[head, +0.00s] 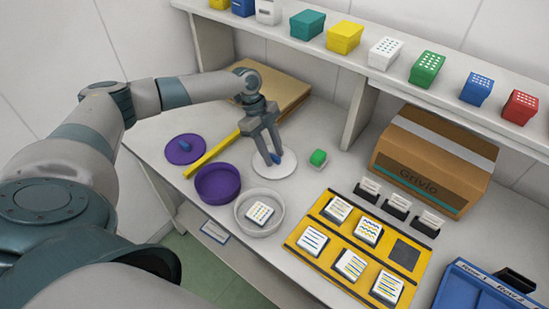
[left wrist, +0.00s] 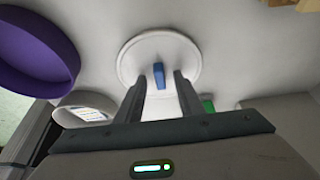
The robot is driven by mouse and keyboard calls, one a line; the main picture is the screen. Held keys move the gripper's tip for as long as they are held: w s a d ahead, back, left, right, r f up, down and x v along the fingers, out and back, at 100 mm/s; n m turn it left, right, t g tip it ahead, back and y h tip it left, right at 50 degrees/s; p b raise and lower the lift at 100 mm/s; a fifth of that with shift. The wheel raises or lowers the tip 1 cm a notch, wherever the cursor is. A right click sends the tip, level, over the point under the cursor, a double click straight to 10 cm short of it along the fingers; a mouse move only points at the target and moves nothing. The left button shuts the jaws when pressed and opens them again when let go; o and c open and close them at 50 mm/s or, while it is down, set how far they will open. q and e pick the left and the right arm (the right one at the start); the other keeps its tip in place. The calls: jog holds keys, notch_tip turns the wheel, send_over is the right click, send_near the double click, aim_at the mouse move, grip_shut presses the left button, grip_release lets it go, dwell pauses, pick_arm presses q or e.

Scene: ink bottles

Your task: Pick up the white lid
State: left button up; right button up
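The white lid (head: 287,170) is a round disc with a blue upright knob (head: 277,160), lying flat on the table. It also shows in the left wrist view (left wrist: 190,55), with its knob (left wrist: 159,76) between the fingertips. My left gripper (head: 272,156) is directly above the lid, fingers pointing down. In the left wrist view my left gripper (left wrist: 160,84) is open, with a gap on each side of the knob. Whether the fingertips are level with the knob I cannot tell. My right gripper is not in view.
A purple bowl (head: 218,198), a clear round container (head: 240,216) holding a block, and a purple lid (head: 178,155) lie left and in front. A yellow tray (head: 300,247) and cardboard box (head: 405,170) stand further right. A shelf (head: 300,55) runs behind.

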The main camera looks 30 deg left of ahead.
aim_at(278, 158)
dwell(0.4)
pick_arm(q)
grip_shut()
jog(key=shift+r, duration=0.1)
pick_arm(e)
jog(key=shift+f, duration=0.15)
